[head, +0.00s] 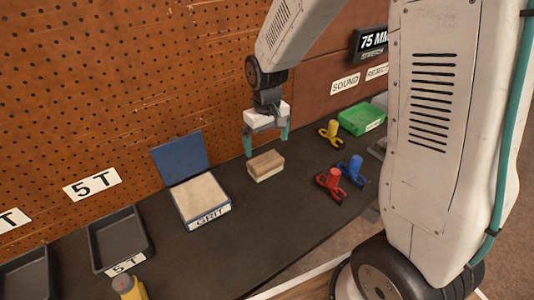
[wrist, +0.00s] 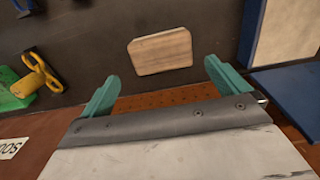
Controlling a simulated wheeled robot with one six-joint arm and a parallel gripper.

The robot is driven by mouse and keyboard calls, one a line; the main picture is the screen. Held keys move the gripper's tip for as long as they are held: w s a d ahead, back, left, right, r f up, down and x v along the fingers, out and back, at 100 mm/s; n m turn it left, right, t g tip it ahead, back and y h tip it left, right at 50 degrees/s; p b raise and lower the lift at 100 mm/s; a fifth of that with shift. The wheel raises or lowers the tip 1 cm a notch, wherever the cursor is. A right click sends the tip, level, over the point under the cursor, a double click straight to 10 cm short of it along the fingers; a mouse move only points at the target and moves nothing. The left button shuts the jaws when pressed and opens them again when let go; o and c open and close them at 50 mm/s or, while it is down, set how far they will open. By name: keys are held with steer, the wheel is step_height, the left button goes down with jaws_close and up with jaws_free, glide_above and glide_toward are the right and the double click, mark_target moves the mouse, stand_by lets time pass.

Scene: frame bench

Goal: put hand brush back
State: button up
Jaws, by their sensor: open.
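The hand brush (head: 266,165) looks like a block with a brown wooden top and a paler lower part. It lies on the dark bench mat, right of the box marked GRIT. In the wrist view the brush (wrist: 160,51) shows its wooden face, beyond and between the fingertips. My gripper (head: 267,146) has teal fingers spread apart and is above and just behind the brush, apart from it. In the wrist view my gripper (wrist: 160,76) has nothing between its fingers.
The GRIT box (head: 200,197) has its blue lid (head: 181,156) raised. Dark trays (head: 119,238) stand at left. Red (head: 330,185), blue (head: 353,170) and yellow (head: 330,132) clamp-like tools and a green bin (head: 363,119) are at right. A pegboard (head: 130,90) rises behind.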

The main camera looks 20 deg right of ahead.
steer(key=s+d+r+m, duration=0.1)
steer(key=s+d+r, duration=0.1)
steer(key=s+r, duration=1.2)
steer(key=s+d+r+m+t, duration=0.1)
steer(key=s+r, duration=0.3)
steer(key=s, duration=0.7)
steer(key=shift+s+r, duration=0.25)
steer(key=shift+s, duration=0.15)
